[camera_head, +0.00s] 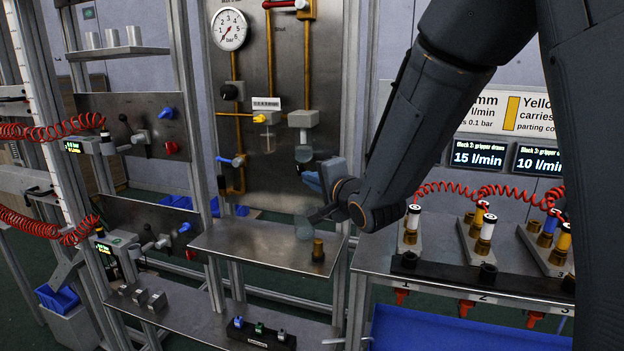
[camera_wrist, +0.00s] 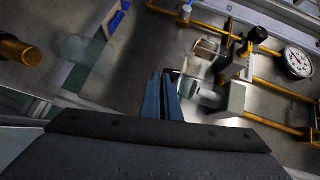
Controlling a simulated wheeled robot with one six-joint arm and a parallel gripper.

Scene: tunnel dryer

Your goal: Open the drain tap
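My gripper (camera_head: 312,182) is at the front of the upright metal panel, just below and right of a grey filter head (camera_head: 303,118) with a clear bowl (camera_head: 303,153) under it. In the wrist view my two blue fingers (camera_wrist: 162,76) lie close together with only a thin gap, and I see nothing clearly between them. Their tips are close to the lower end of the clear bowl (camera_wrist: 205,95), which hangs from the pale filter head (camera_wrist: 236,100). The drain tap cannot be made out clearly; my fingers may hide it. I cannot tell whether they touch it.
A shelf (camera_head: 262,245) juts out below, with a brass cup (camera_head: 317,250) on it. A bench (camera_head: 460,278) with coiled red hoses stands at the right.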

